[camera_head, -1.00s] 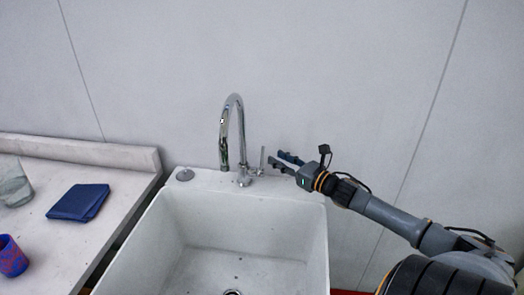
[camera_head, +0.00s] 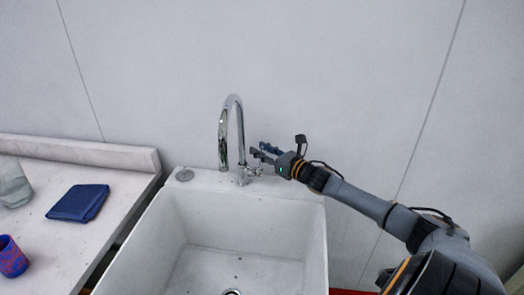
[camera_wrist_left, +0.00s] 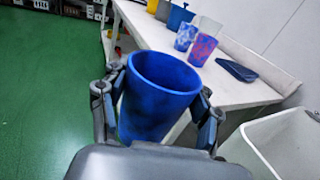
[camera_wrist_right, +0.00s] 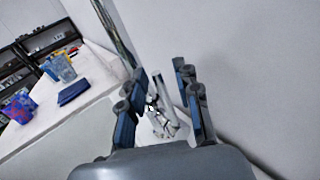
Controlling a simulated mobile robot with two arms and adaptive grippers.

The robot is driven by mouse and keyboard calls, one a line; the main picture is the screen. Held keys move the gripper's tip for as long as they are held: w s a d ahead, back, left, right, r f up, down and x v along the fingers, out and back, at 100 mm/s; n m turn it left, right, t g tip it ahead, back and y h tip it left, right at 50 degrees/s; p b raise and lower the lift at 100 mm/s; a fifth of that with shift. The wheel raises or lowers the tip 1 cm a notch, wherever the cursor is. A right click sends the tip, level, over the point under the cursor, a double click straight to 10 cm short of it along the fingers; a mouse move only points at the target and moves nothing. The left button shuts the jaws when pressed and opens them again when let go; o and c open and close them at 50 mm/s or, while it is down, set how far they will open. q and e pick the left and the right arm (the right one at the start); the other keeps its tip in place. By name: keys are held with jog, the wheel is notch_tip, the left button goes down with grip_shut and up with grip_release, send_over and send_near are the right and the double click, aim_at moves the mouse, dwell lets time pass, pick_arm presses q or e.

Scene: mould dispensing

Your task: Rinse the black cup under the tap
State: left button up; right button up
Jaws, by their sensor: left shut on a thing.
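A plain blue cup (camera_wrist_left: 160,88) is in my left gripper (camera_wrist_left: 158,110), whose fingers are shut on its two sides. The cup's open mouth faces up. No black cup shows. The chrome tap (camera_head: 230,130) stands at the back of the white sink (camera_head: 172,225). My right gripper (camera_head: 262,154) is beside the tap, at its handle. In the right wrist view the right gripper (camera_wrist_right: 160,108) is open, with the tap's handle (camera_wrist_right: 161,92) showing between its fingers. I cannot tell whether they touch. No water stream shows at the spout.
A counter (camera_head: 110,208) left of the sink bears a folded blue cloth (camera_head: 78,203), a clear container (camera_head: 13,185) and a red-blue patterned cup (camera_head: 11,257). The left wrist view shows more cups at the counter's far end. The sink basin is empty.

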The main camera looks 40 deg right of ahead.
grip_shut()
pick_arm(q)
jog(key=shift+f, duration=0.1)
pick_arm(e)
jog(key=shift+f, duration=0.1)
pick_arm(q)
jog(key=shift+f+b, duration=0.4)
jog(key=shift+b, duration=0.1)
pick_arm(e)
jog(key=shift+a+f, duration=0.2)
pick_arm(q)
jog(key=shift+f+b, duration=0.4)
pick_arm(e)
jog(key=shift+s+a+f+n, duration=0.1)
jog(key=shift+s+a+n, duration=0.05)
jog(key=shift+n, duration=0.25)
pick_arm(q)
jog(key=shift+f+b, duration=0.3)
pick_arm(e)
jog(key=shift+s+a+t, duration=0.15)
jog(key=shift+t, duration=0.25)
jog(key=shift+r, duration=0.2)
